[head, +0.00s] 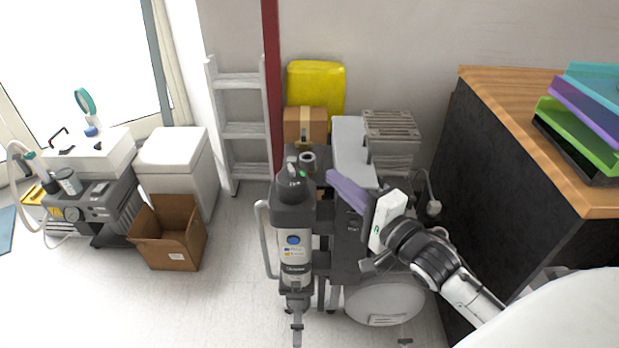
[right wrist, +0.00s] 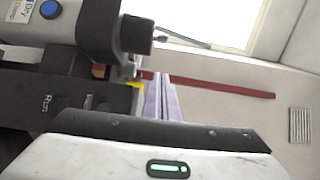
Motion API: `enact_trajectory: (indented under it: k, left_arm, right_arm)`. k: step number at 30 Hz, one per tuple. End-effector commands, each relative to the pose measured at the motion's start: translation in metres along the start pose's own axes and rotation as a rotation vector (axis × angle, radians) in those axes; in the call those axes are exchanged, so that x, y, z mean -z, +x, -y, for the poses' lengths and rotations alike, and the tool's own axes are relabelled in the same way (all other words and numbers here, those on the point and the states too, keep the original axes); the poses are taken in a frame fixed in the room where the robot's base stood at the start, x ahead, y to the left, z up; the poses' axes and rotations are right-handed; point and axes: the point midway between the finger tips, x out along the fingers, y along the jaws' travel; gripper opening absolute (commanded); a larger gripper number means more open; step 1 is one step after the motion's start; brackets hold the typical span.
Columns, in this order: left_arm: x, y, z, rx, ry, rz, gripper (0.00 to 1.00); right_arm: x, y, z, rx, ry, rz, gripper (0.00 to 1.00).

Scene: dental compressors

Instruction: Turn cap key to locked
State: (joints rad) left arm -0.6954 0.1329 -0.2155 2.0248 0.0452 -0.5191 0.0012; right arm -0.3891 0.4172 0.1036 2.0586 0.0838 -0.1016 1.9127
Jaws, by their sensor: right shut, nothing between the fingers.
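The compressor's upright canister (head: 295,245) has a white labelled body with a blue button and a dark cap (head: 294,190) on top, with small light and green marks. In the right wrist view a dark knob-like end of the canister (right wrist: 136,35) shows at top, with the blue button (right wrist: 50,9) left of it. I cannot tell which way the cap's key is turned. My right gripper (head: 334,178) has its long purple-grey fingers together and empty, right of the cap and apart from it. The fingers (right wrist: 160,97) also show in the right wrist view. My left gripper is not in view.
A dark control panel marked "Run" (right wrist: 60,103) lies close to my right gripper. A wooden-topped cabinet (head: 510,85) stands at right. A white ladder (head: 241,130), a yellow container (head: 322,82) and a cardboard box (head: 170,235) stand around. Floor at lower left is clear.

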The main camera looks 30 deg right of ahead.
Motion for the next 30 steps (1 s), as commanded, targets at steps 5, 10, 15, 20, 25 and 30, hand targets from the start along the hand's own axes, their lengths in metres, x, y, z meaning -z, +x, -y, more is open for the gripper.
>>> enact_trajectory:
  k: [5,10,15,20,25,30]
  left_arm:
    - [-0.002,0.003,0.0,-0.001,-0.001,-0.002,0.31]
    - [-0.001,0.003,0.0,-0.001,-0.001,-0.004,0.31]
    - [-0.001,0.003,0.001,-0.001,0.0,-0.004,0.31]
    - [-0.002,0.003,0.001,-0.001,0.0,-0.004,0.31]
    - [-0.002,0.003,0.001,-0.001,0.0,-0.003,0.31]
    - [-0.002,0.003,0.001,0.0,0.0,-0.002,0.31]
  right_arm:
    - [0.0,0.036,0.0,0.003,-0.002,0.0,0.0]
    - [-0.023,0.045,0.0,0.001,0.004,0.001,0.0]
    - [-0.036,0.048,-0.001,-0.001,0.002,0.001,0.0]
    - [-0.04,0.049,-0.001,-0.001,-0.001,0.0,0.0]
    - [-0.04,0.049,-0.001,-0.002,-0.001,0.0,0.0]
    - [-0.041,0.05,-0.001,-0.001,0.001,-0.001,0.0]
